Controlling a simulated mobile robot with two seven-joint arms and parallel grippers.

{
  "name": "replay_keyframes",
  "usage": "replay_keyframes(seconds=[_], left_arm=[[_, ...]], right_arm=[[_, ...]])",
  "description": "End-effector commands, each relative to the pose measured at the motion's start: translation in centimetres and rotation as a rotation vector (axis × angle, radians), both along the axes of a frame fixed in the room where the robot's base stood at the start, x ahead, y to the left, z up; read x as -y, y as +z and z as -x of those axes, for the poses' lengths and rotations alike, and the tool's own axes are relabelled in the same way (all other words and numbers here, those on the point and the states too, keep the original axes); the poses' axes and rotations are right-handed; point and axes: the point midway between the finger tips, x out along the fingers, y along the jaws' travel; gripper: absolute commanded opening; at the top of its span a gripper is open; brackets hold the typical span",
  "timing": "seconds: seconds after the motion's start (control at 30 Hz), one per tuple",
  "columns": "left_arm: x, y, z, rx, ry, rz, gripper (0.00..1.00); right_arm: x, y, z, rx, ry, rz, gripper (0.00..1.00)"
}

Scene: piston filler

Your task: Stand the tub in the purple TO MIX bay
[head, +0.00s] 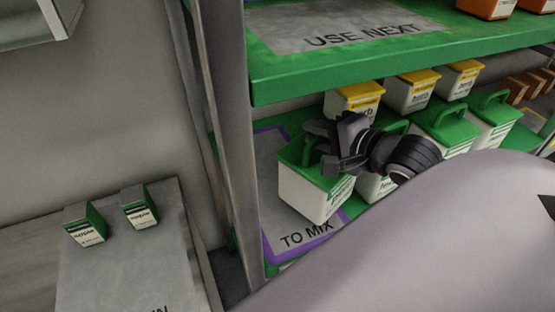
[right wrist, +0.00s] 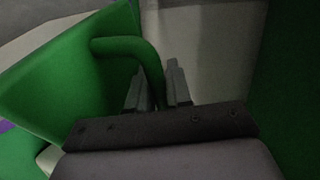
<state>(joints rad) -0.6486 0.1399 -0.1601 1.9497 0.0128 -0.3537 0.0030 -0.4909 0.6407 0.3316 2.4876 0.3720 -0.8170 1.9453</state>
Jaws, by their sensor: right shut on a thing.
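A white tub with a green lid (head: 310,195) is over the purple-edged TO MIX bay (head: 285,243) on the lower shelf, roughly upright. I cannot tell whether its base touches the shelf. My right gripper (head: 343,150) is at the top of this tub, shut on its green handle. The right wrist view shows the handle (right wrist: 135,47) running down between the fingers (right wrist: 158,90), with the green lid (right wrist: 60,80) beside it. The fingers hide part of the lid and handle in the head view. My left gripper is not in view.
More green-lidded tubs (head: 447,122) stand close to the right, and yellow-lidded tubs (head: 410,92) stand behind. The green USE NEXT shelf (head: 300,83) hangs above. A grey post (head: 225,130) stands left of the bay. Two small green boxes (head: 140,207) sit on a low surface at left.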

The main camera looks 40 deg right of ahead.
Motion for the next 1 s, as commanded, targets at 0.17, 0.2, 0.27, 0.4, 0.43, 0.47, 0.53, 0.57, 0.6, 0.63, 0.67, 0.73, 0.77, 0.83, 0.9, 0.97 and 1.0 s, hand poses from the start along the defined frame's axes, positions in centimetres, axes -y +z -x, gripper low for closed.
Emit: replay_keyframes(seconds=[0.17, 0.2, 0.27, 0.4, 0.43, 0.47, 0.53, 0.57, 0.6, 0.63, 0.67, 0.73, 0.77, 0.83, 0.9, 0.97, 1.0], left_arm=[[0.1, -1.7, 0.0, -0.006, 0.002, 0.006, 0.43], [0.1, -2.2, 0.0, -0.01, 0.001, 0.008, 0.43], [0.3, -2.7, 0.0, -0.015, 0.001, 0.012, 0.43], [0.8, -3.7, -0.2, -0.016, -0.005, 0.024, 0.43], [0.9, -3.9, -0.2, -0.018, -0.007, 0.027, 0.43], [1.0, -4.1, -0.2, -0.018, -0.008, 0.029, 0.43], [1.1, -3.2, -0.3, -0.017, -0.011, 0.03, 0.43], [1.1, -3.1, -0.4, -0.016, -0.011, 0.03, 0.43], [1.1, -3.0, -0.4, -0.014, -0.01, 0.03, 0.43], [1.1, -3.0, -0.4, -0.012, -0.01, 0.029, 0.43], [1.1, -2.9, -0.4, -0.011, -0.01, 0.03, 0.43], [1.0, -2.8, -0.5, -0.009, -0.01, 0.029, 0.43], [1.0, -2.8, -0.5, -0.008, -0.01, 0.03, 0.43], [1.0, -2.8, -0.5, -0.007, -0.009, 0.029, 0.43], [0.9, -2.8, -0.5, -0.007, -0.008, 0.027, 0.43], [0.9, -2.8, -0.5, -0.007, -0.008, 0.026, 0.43], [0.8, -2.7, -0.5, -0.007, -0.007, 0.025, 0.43]], right_arm=[[-0.2, 0.0, -0.9, 0.019, 0.008, 0.003, 0.0], [-0.2, 0.0, -1.2, 0.02, 0.01, 0.003, 0.0], [-0.2, -0.1, -1.6, 0.021, 0.01, 0.004, 0.0], [-0.1, 0.0, -2.3, 0.02, 0.006, 0.006, 0.0], [-0.1, 0.0, -2.5, 0.02, 0.004, 0.006, 0.0], [-0.1, 0.0, -2.6, 0.019, 0.003, 0.008, 0.0], [-0.1, 0.6, -3.4, 0.017, 0.004, 0.005, 0.0], [-0.1, 0.6, -3.8, 0.018, 0.003, 0.004, 0.0], [-0.1, 0.7, -4.2, 0.018, 0.002, 0.003, 0.0], [-0.1, 0.7, -4.6, 0.017, 0.002, 0.004, 0.0], [-0.1, 0.7, -4.9, 0.017, 0.001, 0.004, 0.0], [-0.1, 0.7, -5.7, 0.017, 0.001, 0.003, 0.0], [-0.2, 0.6, -6.1, 0.016, 0.002, 0.002, 0.0], [-0.2, 0.7, -6.9, 0.017, 0.001, 0.002, 0.0], [-0.2, 0.7, -7.7, 0.017, 0.0, 0.005, 0.0], [-0.2, 0.7, -8.3, 0.018, 0.0, 0.004, 0.0], [-0.2, 0.7, -8.8, 0.018, 0.001, 0.002, 0.0]])
